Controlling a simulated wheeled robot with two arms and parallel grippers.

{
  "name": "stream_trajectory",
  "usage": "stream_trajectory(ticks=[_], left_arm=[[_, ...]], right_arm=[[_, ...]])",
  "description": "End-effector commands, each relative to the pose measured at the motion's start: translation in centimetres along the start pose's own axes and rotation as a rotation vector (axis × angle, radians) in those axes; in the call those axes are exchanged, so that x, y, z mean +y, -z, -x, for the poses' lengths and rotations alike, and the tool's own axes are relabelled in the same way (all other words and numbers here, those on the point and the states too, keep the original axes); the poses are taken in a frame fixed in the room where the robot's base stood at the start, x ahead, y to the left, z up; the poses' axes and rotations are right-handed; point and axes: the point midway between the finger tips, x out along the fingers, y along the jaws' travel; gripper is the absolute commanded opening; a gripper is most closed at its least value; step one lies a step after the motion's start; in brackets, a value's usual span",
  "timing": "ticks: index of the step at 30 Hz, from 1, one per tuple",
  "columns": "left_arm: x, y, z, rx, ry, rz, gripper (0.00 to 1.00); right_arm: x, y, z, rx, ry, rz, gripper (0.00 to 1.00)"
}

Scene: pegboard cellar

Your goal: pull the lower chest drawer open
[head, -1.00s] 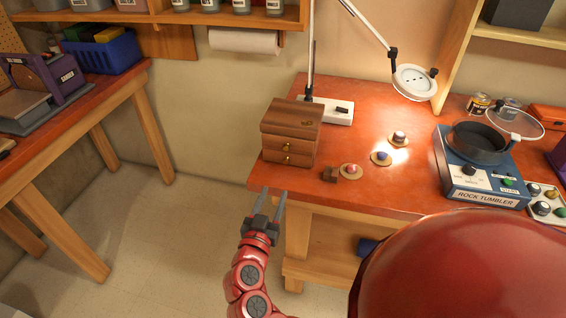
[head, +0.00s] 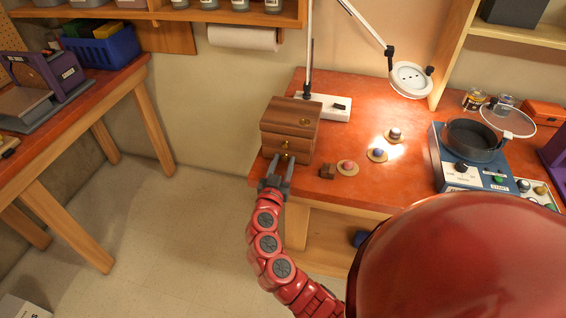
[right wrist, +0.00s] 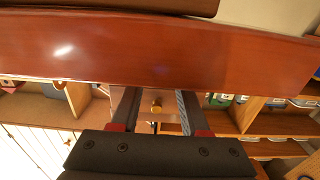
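The small wooden chest (head: 290,122) stands at the left front corner of the red workbench, with two drawers facing front. The upper brass knob (head: 285,146) is visible in the head view. The lower knob is partly hidden near my fingertips.
A small brown block (head: 327,171) and several stones on round discs, including a pink one (head: 347,167), lie right of the chest. A lamp base (head: 325,106) stands behind it. The rock tumbler (head: 470,160) is farther right.

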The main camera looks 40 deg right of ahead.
Motion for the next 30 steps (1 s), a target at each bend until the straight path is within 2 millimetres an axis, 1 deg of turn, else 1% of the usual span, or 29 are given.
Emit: stream_trajectory(ticks=[1, 5, 6, 7, 30], left_arm=[[0.00, -0.01, 0.01, 0.000, 0.000, 0.000, 0.50], [0.00, 0.00, 0.00, 0.000, 0.000, 0.000, 0.50], [0.00, -0.01, 0.01, 0.000, 0.000, 0.000, 0.50], [0.00, 0.00, 0.00, 0.000, 0.000, 0.000, 0.50], [0.00, 0.00, 0.00, 0.000, 0.000, 0.000, 0.50]], right_arm=[[-0.01, 0.00, 0.01, 0.000, 0.000, 0.000, 0.34], [-0.01, 0.01, 0.02, 0.000, 0.000, 0.000, 0.11], [-0.01, 0.01, 0.02, 0.000, 0.000, 0.000, 0.04], [-0.01, 0.01, 0.02, 0.000, 0.000, 0.000, 0.00], [-0.02, 0.03, 0.04, 0.000, 0.000, 0.000, 0.00]])
